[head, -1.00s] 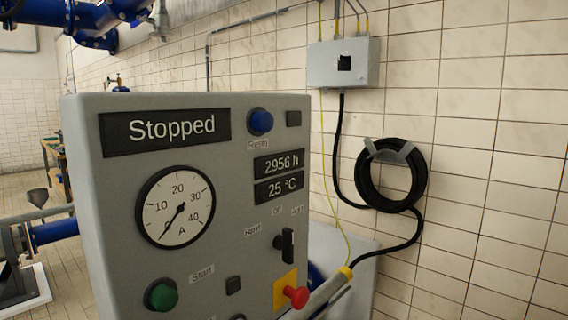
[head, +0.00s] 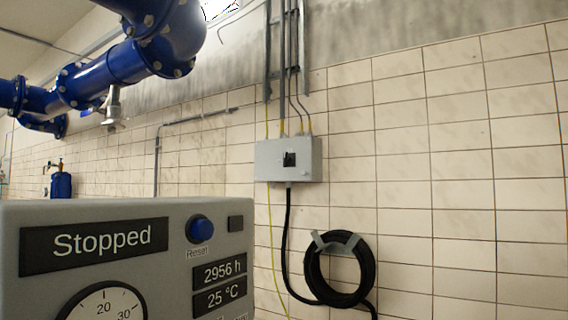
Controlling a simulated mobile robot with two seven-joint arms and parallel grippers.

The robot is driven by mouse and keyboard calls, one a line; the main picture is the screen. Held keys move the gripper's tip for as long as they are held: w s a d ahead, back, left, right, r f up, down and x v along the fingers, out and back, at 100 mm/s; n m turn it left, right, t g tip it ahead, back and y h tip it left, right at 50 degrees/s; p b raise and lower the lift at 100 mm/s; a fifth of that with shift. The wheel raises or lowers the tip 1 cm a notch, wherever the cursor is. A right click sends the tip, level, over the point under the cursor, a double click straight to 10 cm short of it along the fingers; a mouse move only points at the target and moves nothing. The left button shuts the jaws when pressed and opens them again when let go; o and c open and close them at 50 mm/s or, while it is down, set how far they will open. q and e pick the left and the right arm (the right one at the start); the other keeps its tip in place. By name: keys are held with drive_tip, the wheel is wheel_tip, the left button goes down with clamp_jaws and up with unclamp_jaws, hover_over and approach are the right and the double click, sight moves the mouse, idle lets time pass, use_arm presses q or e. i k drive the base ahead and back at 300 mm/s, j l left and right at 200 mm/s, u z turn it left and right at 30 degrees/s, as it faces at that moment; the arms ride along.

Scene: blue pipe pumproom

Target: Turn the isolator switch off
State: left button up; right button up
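The isolator switch is a small black knob (head: 289,159) on the front of a grey box (head: 264,161) fixed to the tiled wall. The knob is small in the head view, and I cannot tell its position for sure. Several conduits and cables enter the box from above, and a thick black cable leaves it below. Neither of my grippers shows in the head view.
A grey control panel (head: 120,215) reading "Stopped" stands close in front at the lower left, with a blue Reset button (head: 200,229). A coiled black hose (head: 313,270) hangs below the box. Blue pipes (head: 110,68) run overhead at the left.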

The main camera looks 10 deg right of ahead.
sight(286, 159)
drive_tip(key=i+l+u, duration=0.1)
drive_tip(key=l, duration=0.25)
drive_tip(key=i+l, duration=0.25)
drive_tip(key=i+l+u, duration=0.35)
drive_tip(key=l, duration=0.3)
drive_tip(key=i+l+u, duration=0.2)
drive_tip(key=l, duration=0.15)
drive_tip(key=k, duration=0.1)
